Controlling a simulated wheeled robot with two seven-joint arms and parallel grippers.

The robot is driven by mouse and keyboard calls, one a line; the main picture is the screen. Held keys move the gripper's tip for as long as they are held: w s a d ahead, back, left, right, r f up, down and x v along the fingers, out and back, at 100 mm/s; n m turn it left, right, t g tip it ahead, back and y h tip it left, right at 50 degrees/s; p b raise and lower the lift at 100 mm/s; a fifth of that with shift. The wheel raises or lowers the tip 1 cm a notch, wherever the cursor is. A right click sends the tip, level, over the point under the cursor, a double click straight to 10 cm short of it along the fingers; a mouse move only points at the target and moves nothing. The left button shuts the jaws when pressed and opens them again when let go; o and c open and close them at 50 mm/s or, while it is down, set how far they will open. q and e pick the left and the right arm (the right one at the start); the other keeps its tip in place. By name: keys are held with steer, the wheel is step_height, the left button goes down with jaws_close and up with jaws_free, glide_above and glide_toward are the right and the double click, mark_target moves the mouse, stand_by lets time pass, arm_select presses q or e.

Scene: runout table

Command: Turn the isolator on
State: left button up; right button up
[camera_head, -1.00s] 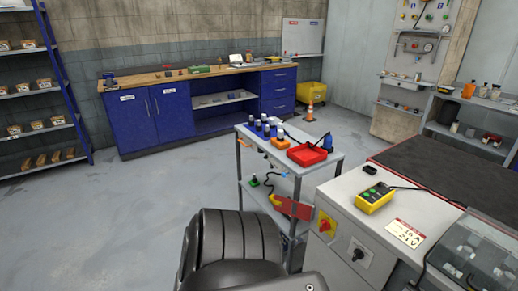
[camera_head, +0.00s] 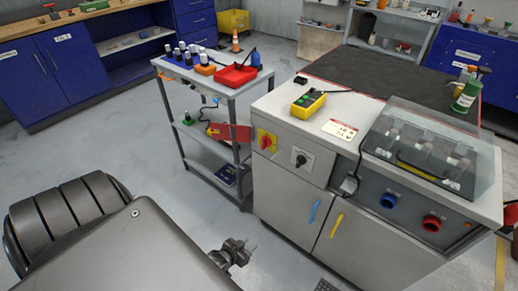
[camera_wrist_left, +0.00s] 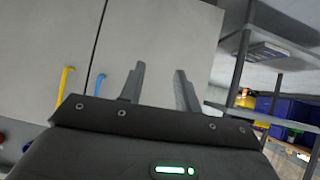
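The grey machine cabinet (camera_head: 345,240) stands right of centre in the head view. Its front panel carries a red rotary switch on a yellow plate (camera_head: 266,141) and a black rotary knob on a white plate (camera_head: 301,159). Which of them is the isolator I cannot read from the labels. My left gripper (camera_head: 240,250) is low in front of the cabinet, apart from both switches. In the left wrist view its two fingers (camera_wrist_left: 159,74) are spread with nothing between them, facing the cabinet doors. My right gripper is not in view.
A blue handle (camera_head: 314,212) and a yellow handle (camera_head: 336,225) stick out from the cabinet doors. A grey trolley (camera_head: 205,158) with a red tray (camera_head: 237,76) stands left of the cabinet. A yellow-black pendant (camera_head: 308,104) lies on top. Open floor lies at left.

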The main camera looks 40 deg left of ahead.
arm_select(q)
steer(key=w+a+r+t+b, duration=0.2)
steer(key=w+a+r+t, duration=0.15)
steer(key=w+r, duration=0.3)
steer(key=t+b, duration=0.5)
steer(key=t, duration=0.3)
glide_toward(262, 145)
steer(key=shift+y, duration=0.4)
steer(key=x, duration=0.4)
steer(key=p+x, duration=0.1)
steer(key=x, duration=0.3)
steer(key=shift+w+d+r, duration=0.2)
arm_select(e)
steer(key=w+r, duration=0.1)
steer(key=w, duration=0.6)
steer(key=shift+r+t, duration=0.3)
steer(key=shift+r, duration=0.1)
arm_select(q)
steer(key=shift+c, duration=0.3)
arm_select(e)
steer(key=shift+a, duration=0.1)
arm_select(q)
jaws_close()
steer(key=shift+d, duration=0.1)
